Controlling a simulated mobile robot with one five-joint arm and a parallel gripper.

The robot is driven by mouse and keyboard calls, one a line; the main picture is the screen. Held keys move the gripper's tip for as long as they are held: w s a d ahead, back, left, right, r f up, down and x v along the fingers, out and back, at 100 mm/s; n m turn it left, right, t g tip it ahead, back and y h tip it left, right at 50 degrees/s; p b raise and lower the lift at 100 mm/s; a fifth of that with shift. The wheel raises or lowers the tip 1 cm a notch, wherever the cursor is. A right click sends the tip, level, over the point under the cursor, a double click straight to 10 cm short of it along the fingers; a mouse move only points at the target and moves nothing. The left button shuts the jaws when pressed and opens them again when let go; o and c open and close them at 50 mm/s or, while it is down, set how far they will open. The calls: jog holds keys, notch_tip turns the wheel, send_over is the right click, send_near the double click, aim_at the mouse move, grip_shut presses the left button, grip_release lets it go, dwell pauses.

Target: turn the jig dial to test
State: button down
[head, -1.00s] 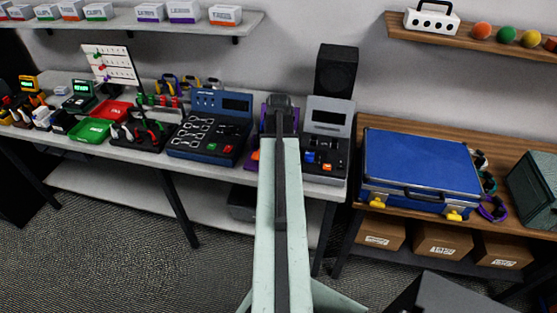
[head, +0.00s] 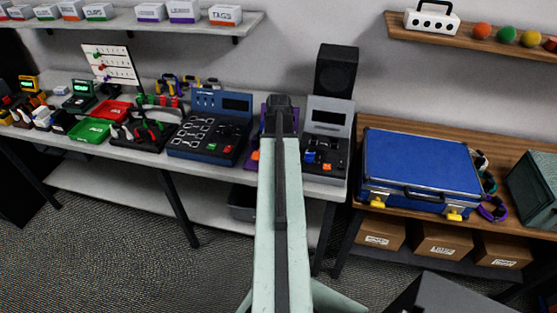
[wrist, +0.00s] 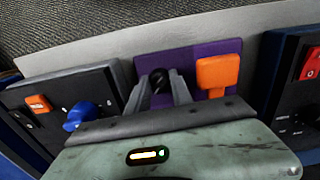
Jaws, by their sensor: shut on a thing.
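In the wrist view my gripper (wrist: 159,88) has its two grey fingers closed around a small dark knob-like thing (wrist: 160,76) in front of a purple panel (wrist: 208,62). An orange block (wrist: 218,73) is beside the fingers on that panel. In the head view my arm covers most of the purple panel (head: 264,118) and hides the fingertips. A grey station (head: 329,115) stands just right of it, with a blue knob (head: 309,157) and an orange switch (head: 326,167). The blue knob (wrist: 82,115) shows left of my gripper in the wrist view. I cannot read any dial setting.
A blue station (head: 209,128) with a red button stands close on the left of my arm. A blue case (head: 422,160) lies on the wooden table at right. A black speaker (head: 337,70) stands behind. Little free room lies between the stations.

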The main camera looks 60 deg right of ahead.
jog(key=shift+m, duration=0.3)
dwell(0.4)
jog(key=c, duration=1.1)
grip_release()
notch_tip(320, 180, up, 8)
jog(key=p, duration=0.8)
jog(key=shift+f, duration=0.1)
